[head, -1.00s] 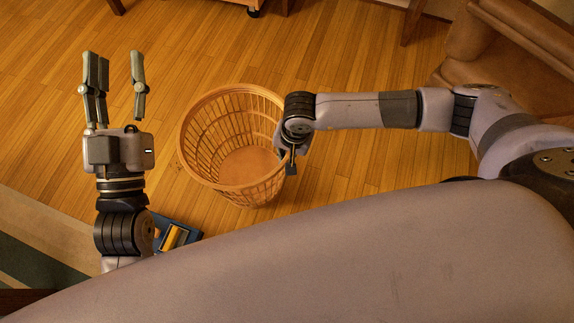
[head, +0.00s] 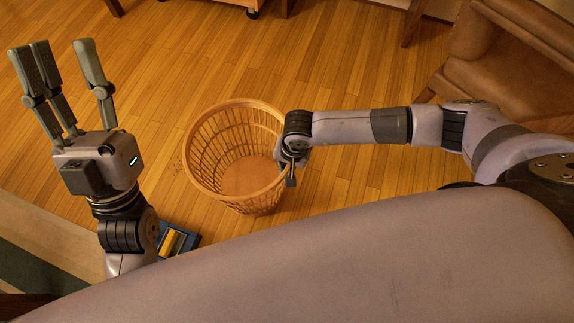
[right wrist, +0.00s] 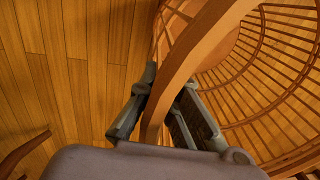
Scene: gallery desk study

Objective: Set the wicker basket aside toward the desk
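The wicker basket (head: 200,172), round, slatted and empty, stands upright near the middle of the head view; whether its base touches the floor I cannot tell. My right gripper (head: 291,180) is at the basket's right rim. In the right wrist view, the basket's rim (right wrist: 185,70) passes between the fingers of my right gripper (right wrist: 163,112), one on each side, and they look closed on it. My left gripper (head: 62,62) is open and empty at the upper left, apart from the basket, fingers pointing up the picture. The desk cannot be identified for certain.
A blue box with a yellow item (head: 178,241) lies on the floor below the basket, beside my left wrist. A brown leather chair (head: 480,75) stands at the upper right. Wooden furniture on casters (head: 225,3) is at the top edge. Wooden floor between is clear.

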